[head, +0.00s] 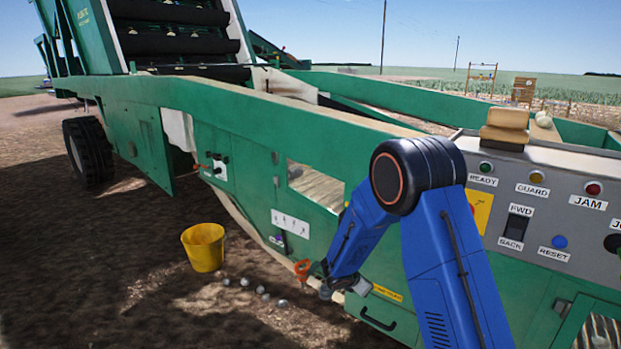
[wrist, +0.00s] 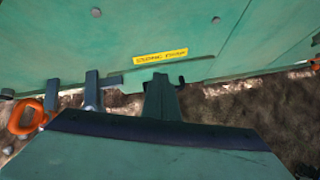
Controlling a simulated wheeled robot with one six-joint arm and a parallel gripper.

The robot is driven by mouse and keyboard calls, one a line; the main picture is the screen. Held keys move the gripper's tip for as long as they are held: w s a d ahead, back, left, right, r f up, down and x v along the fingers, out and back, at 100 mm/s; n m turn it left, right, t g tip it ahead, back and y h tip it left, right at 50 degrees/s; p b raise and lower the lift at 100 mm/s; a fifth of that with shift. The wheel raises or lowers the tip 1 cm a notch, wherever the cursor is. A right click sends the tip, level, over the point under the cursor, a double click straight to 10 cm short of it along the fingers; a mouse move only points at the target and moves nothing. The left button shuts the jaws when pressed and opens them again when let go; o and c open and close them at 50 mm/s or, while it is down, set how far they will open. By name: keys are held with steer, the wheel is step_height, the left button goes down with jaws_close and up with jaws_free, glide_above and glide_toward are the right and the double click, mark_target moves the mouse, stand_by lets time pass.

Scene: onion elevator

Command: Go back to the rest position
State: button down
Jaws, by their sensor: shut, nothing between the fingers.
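My gripper (wrist: 160,80) reaches up the middle of the wrist view, its fingers together and nothing seen between them. It points at the green side of the machine (head: 260,130), below a yellow label (wrist: 160,56). In the head view my arm hangs bent down beside the machine, its lower end near an orange piece (head: 303,268); the fingers cannot be made out clearly there. An orange ring (wrist: 25,117) and grey upright brackets (wrist: 91,92) show left of my gripper in the wrist view. I cannot tell whether the fingers touch anything.
A yellow bucket (head: 203,247) stands on the soil left of my arm, with several small pale round things (head: 245,282) on the ground nearby. A control panel (head: 545,205) with lamps and switches is close on the right. Open ground lies to the left.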

steer(key=s+d+r+m+g, duration=0.1)
steer(key=s+d+r+m, duration=0.5)
steer(key=s+r, duration=0.45)
steer(key=s+d+r+m+g, duration=0.2)
steer(key=s+d+r+m, duration=0.45)
steer(key=s+r, duration=0.45)
steer(key=s+a+r+m+y, duration=0.1)
steer(key=s+m, duration=0.3)
steer(key=s, duration=0.5)
steer(key=s+a+r+m+y, duration=0.2)
steer(key=s+r+m+y, duration=0.1)
steer(key=s, duration=0.6)
steer(key=s+a+r+m+t+y, duration=0.1)
steer(key=s+m, duration=0.4)
steer(key=s, duration=0.5)
step_height(320, 180, up, 2)
steer(key=shift+a+y, duration=0.55)
steer(key=shift+y, duration=0.25)
